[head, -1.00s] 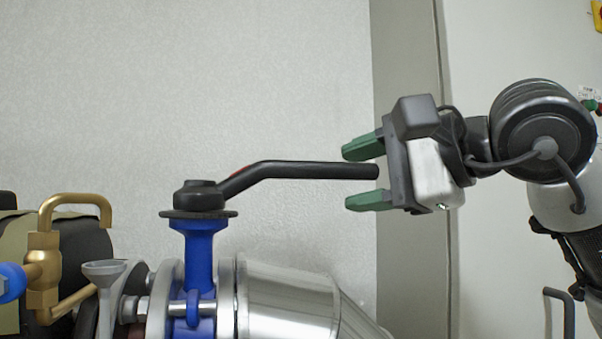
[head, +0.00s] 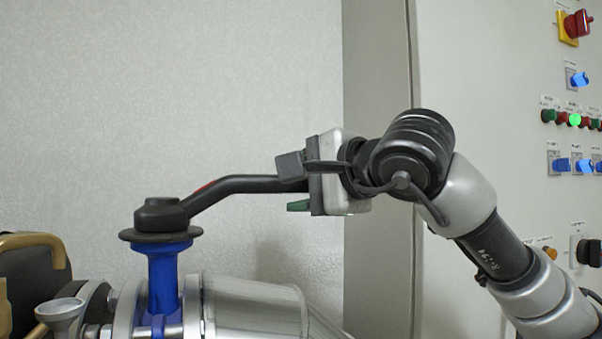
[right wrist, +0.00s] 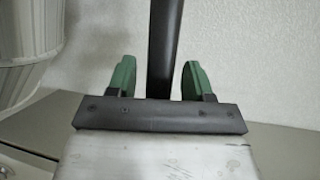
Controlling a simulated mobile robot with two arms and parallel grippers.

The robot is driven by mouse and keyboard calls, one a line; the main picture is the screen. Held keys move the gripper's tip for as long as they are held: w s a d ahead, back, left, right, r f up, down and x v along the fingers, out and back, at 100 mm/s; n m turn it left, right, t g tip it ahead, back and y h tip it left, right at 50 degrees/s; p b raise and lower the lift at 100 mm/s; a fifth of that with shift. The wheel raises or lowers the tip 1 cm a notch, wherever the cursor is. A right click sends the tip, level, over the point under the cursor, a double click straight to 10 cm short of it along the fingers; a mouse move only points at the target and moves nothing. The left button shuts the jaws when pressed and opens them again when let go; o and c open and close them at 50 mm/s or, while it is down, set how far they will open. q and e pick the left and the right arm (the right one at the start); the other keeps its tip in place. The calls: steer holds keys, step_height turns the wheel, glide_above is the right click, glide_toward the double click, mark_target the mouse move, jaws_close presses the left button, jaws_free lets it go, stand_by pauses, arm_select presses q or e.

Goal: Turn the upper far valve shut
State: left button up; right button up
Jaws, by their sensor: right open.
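The valve has a blue body (head: 163,275) with a round black hub on top. Its black lever handle (head: 235,186) rises from the hub and extends right, with a red mark near the bend. My right gripper (head: 299,197) is at the handle's free end, and the end is hidden behind it. In the right wrist view the handle (right wrist: 164,50) runs between the two green fingers of the gripper (right wrist: 157,80). A gap shows on each side, so the gripper is open around the handle. My left gripper is not in view.
A metal-clad pipe (head: 252,305) lies below the handle. A brass fitting (head: 32,242) is at the left edge. A control cabinet (head: 490,100) with buttons and switches stands at the right behind my arm. The wall behind the handle is clear.

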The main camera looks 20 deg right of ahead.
jaws_close()
stand_by(0.3)
steer(key=shift+f, duration=0.15)
